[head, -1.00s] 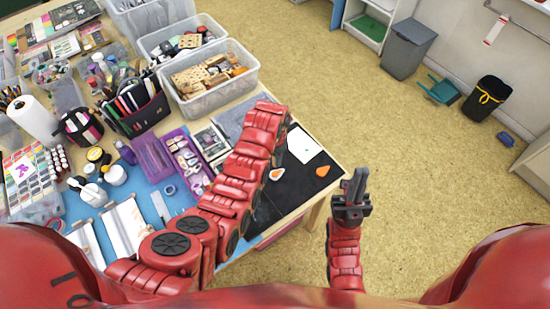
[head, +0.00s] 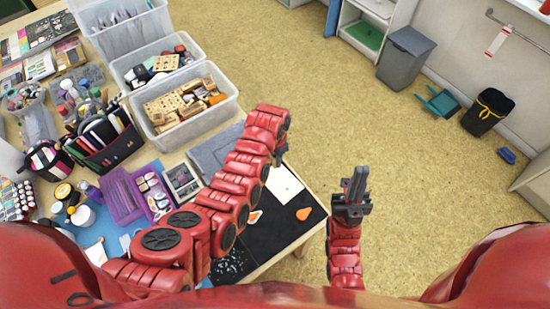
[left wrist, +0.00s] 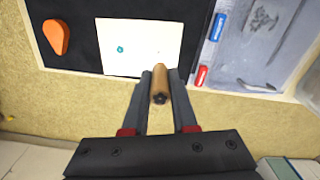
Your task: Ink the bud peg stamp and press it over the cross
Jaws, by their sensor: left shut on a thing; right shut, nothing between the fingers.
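My left gripper (head: 281,150) is at the table's right edge, mostly hidden by its own arm in the head view. In the left wrist view it is shut on a wooden peg stamp (left wrist: 161,84), whose near end bears a dark star-like shape. The peg's far end is hidden. A white card (head: 284,184) lies on the black mat near it and shows in the left wrist view (left wrist: 145,33) with a small teal mark (left wrist: 120,49). I cannot make out a clear cross. An orange, drop-shaped inkpad (head: 304,213) lies beside the card. My right gripper (head: 355,185) is shut and empty, off the table.
Another orange and white pad (head: 255,216) lies on the black mat (head: 270,235). A clear bin of wooden blocks (head: 185,122), a purple tray (head: 122,195) and pen holders crowd the table's left. Open floor lies to the right.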

